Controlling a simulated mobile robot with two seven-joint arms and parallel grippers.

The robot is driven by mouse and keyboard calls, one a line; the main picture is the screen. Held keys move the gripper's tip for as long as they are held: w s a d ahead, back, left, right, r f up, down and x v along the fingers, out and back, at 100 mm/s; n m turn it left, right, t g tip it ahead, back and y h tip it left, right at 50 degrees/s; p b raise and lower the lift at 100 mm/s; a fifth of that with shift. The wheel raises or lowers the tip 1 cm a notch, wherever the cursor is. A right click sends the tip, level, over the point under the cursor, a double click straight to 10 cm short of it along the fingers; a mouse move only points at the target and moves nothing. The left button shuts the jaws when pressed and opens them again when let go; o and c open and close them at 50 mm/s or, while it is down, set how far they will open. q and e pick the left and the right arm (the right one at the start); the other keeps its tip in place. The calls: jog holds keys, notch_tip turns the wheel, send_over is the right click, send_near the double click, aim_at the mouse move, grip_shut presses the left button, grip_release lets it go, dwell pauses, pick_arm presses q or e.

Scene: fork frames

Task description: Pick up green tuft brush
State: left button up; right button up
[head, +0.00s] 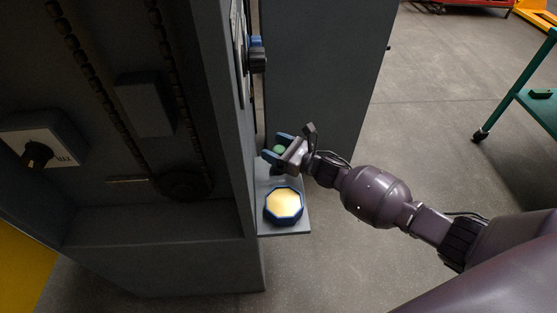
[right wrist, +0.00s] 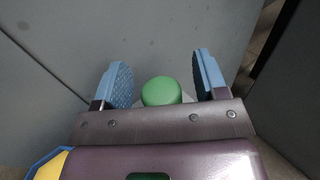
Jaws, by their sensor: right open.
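A green round-topped thing, which looks like the green tuft brush (head: 279,150), stands on a small grey shelf (head: 296,230) at the side of a dark cabinet. My right gripper (head: 274,147) is open at it, its blue fingers either side. In the right wrist view the green brush top (right wrist: 161,91) lies between the two open fingers (right wrist: 160,82), with a gap on each side. The lower part of the brush is hidden by my gripper. My left gripper is not in view.
A blue octagonal dish with a yellow-cream face (head: 284,205) sits on the shelf just in front of the brush. The dark cabinet (head: 160,253) rises close on the left. A grey panel (head: 320,75) stands behind. A green cart (head: 515,95) is far right; the floor between is clear.

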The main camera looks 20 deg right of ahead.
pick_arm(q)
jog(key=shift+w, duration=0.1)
pick_arm(e)
jog(key=shift+w+a, duration=0.2)
jog(key=shift+w, duration=0.1)
jog(key=c, duration=1)
pick_arm(q)
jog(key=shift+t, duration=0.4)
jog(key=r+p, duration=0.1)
jog(key=p, duration=0.1)
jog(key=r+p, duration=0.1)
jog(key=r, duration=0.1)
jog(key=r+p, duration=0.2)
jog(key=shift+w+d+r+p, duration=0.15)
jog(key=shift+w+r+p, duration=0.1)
jog(key=shift+p, duration=0.1)
pick_arm(e)
notch_tip(320, 180, up, 20)
